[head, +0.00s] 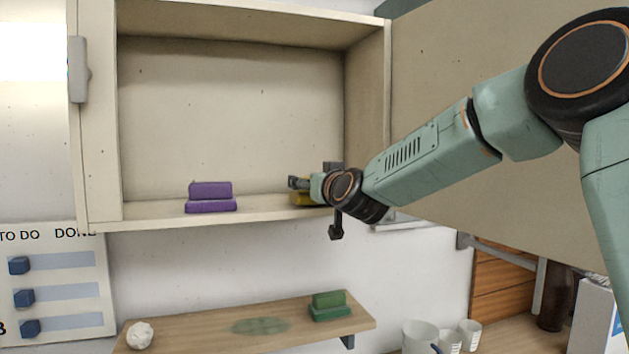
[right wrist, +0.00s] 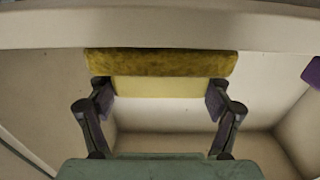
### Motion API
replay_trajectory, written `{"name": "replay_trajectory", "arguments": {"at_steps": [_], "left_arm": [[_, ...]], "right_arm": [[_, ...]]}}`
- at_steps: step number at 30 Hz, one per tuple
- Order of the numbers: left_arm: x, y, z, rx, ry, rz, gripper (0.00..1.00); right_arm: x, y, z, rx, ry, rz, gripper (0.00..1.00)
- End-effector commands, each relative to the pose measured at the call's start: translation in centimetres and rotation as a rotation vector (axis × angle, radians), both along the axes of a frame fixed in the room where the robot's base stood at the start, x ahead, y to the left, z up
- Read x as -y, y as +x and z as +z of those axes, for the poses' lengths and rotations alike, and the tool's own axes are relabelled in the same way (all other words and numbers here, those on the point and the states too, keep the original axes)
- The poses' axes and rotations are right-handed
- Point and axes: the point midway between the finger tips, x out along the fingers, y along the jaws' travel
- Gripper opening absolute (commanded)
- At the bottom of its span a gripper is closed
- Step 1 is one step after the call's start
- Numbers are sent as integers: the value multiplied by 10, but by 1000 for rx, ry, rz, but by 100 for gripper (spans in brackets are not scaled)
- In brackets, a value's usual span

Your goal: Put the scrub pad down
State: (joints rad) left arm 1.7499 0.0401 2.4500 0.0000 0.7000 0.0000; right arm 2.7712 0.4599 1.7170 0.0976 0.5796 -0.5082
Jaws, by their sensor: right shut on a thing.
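My right gripper (head: 313,182) reaches into the open wall cabinet at the right end of its floor. It is shut on a yellow scrub pad (head: 300,198), partly hidden behind the gripper in the head view. In the right wrist view the pad (right wrist: 160,64) lies across between the two fingers (right wrist: 160,97), with a darker mustard layer and a paler layer. The pad is at or just above the cabinet floor; I cannot tell whether it touches. My left gripper is not in view.
A purple pad (head: 210,198) sits on the cabinet floor (head: 262,213) to the left, with free room between. Below, a wooden shelf (head: 200,335) holds a green pad (head: 330,306) and a white lump (head: 140,335). White cups (head: 420,336) stand lower right.

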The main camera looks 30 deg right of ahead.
Motion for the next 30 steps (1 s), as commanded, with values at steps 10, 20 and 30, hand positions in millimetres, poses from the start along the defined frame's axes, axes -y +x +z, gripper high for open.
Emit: {"name": "replay_trajectory", "arguments": {"at_steps": [10, 20, 30], "left_arm": [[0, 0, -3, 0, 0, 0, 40], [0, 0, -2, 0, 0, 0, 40], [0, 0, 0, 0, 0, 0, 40]], "right_arm": [[0, 0, -4, -1, 0, 0, 92], [0, 0, -3, -1, 0, 0, 100], [0, 0, 0, -1, 0, 0, 100]]}}
